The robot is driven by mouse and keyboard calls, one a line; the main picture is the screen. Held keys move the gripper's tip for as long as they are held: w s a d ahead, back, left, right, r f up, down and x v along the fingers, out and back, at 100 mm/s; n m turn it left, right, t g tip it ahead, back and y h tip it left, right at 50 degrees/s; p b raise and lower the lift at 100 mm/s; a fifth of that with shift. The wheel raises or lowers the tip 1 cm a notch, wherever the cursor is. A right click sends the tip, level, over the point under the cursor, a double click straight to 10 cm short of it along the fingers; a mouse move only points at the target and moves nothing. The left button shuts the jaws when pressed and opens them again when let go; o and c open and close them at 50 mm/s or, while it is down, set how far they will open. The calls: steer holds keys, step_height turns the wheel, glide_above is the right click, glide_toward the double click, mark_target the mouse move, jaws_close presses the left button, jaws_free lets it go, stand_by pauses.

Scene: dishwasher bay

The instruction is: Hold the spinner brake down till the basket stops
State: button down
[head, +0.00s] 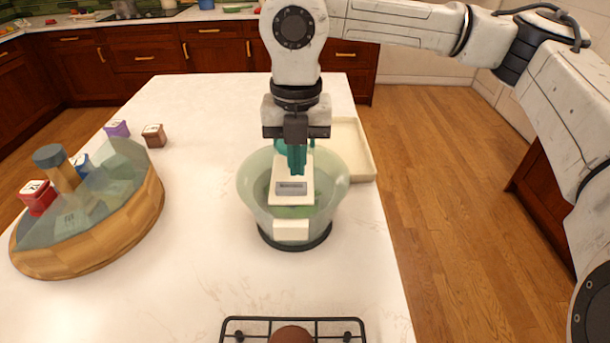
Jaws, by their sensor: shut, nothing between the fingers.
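The salad spinner (247,200) is a pale green translucent bowl on a dark base, standing on the white counter. A cream bar-shaped piece with a grey label (291,188) lies across its top, and a cream block (291,230) sits at its front. Which part is the brake I cannot tell. Green shows inside the bowl, but whether the basket turns cannot be told from one frame. My gripper (297,172) points straight down over the back part of the spinner, its teal fingers shut and empty. Whether the fingertips touch the spinner is unclear.
A cream tray (358,150) lies behind the spinner to the right. A wooden round holder with clear dividers (110,240) stands at left, with small coloured jars around it. A black rack with a brown round thing (291,335) is at the front. Counter between is clear.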

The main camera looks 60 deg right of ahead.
mark_target(298, 186)
step_height(298, 186, up, 9)
steer(key=b, duration=0.1)
steer(key=shift+w+r, duration=0.15)
steer(key=shift+r, duration=0.05)
steer(key=shift+d, duration=0.1)
stand_by(0.5)
